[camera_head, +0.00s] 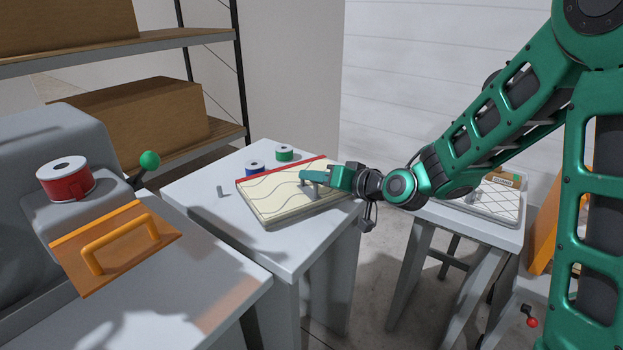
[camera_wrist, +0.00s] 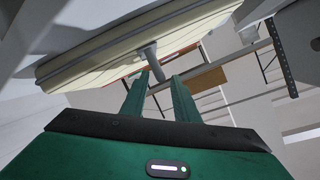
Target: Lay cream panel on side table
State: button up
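The cream panel (camera_head: 283,203) is a thick slab with wavy lines and a red strip along its far edge. It appears to lie flat on the pale side table (camera_head: 205,215). A short grey post stands up from the panel. My gripper (camera_head: 308,177) is at this post over the panel's right part. In the wrist view, the panel's layered edge (camera_wrist: 85,62) crosses the top, and the grey post (camera_wrist: 148,52) reaches between my fingertips (camera_wrist: 160,75). The fingers are apart, with a visible gap beside the post. The panel's right end is partly hidden by my gripper.
A blue spool (camera_head: 255,167), a green spool (camera_head: 284,153) and a grey peg (camera_head: 220,191) stand on the side table near the panel. An orange handled board (camera_head: 115,250) and red spool (camera_head: 66,179) are left. A diamond-quilted panel (camera_head: 499,202) lies on another table right.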

jog(key=v, duration=1)
jog(key=shift+s+d+r, duration=0.15)
jog(key=shift+s+d, duration=0.05)
jog(key=shift+s, duration=0.1)
jog(key=s+d+f+m+g+h, duration=0.1)
jog(key=s+d+f+g+h, duration=0.25)
jog(key=s+d, duration=0.45)
jog(key=s+d+f+m+g+h, duration=0.15)
jog(key=s+d+f+h, duration=0.25)
jog(key=d, duration=0.9)
jog(key=s+d+r+m+g+h, duration=0.1)
jog(key=s+d+m+g, duration=0.1)
jog(key=s, duration=0.7)
jog(key=s+d+r+m+g+h, duration=0.1)
jog(key=s+d+m+g, duration=0.2)
jog(key=s+d, duration=0.4)
jog(key=s, duration=0.3)
jog(key=shift+d+g, duration=0.3)
jog(key=shift+g, duration=0.1)
